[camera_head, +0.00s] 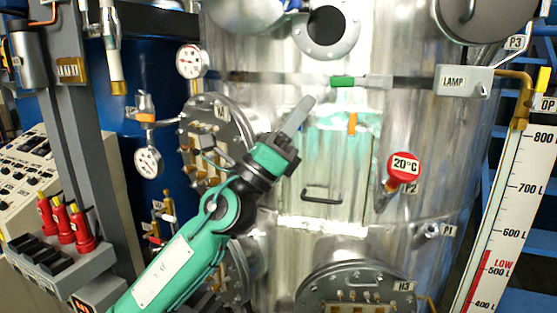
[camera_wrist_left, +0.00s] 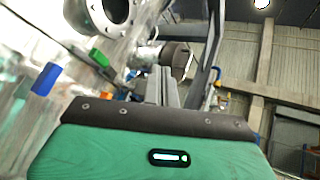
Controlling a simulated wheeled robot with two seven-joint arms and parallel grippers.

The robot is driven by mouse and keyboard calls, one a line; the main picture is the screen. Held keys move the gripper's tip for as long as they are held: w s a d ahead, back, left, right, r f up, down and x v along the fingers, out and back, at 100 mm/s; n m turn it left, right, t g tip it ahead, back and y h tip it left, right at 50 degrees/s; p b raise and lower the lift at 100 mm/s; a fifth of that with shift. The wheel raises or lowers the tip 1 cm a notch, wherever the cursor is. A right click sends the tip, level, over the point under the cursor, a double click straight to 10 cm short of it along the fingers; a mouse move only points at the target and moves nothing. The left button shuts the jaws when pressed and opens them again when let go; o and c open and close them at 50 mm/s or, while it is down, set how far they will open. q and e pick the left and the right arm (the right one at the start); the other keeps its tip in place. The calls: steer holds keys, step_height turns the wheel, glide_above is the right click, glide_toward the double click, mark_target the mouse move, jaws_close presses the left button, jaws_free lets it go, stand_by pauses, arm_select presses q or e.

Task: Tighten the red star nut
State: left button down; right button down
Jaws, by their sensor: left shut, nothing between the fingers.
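I cannot make out a red star nut for certain in either view. My left gripper (camera_head: 304,108) is in front of the steel vessel (camera_head: 270,62), its fingers pointing up and to the right. The fingers are shut with nothing between them. In the left wrist view, the shut fingers (camera_wrist_left: 160,86) point away from the camera, below a dark round knob-like part (camera_wrist_left: 176,60). I cannot tell if they touch it. A red round piece marked 20°C (camera_head: 404,166) is on the vessel, right of the gripper. My right gripper is not in view.
Two gauges, an upper one (camera_head: 192,61) and a lower one (camera_head: 149,162), are left of the gripper. A bolted round flange (camera_head: 228,112) is behind my arm. A handle (camera_head: 321,195) sits below the gripper. The level scale (camera_head: 520,180) stands at the right.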

arm_select(q)
steer(key=s+d+r+m+g+y, duration=0.3)
steer(key=d+r+m+g+y, duration=0.5)
steer(key=m, duration=1.2)
steer(key=w+a+r+m+t+y, duration=0.1)
steer(key=a+r+t+y, duration=0.45)
steer(key=r, duration=0.55)
steer(key=a+r+t+y, duration=0.4)
steer(key=r+t, duration=0.2)
steer(key=r, duration=0.5)
steer(key=p+x, duration=0.3)
steer(key=x, duration=0.4)
steer(key=shift+w+r, duration=0.15)
steer(key=shift+r, duration=0.1)
steer(key=shift+a+r, duration=0.1)
steer(key=shift+a, duration=0.15)
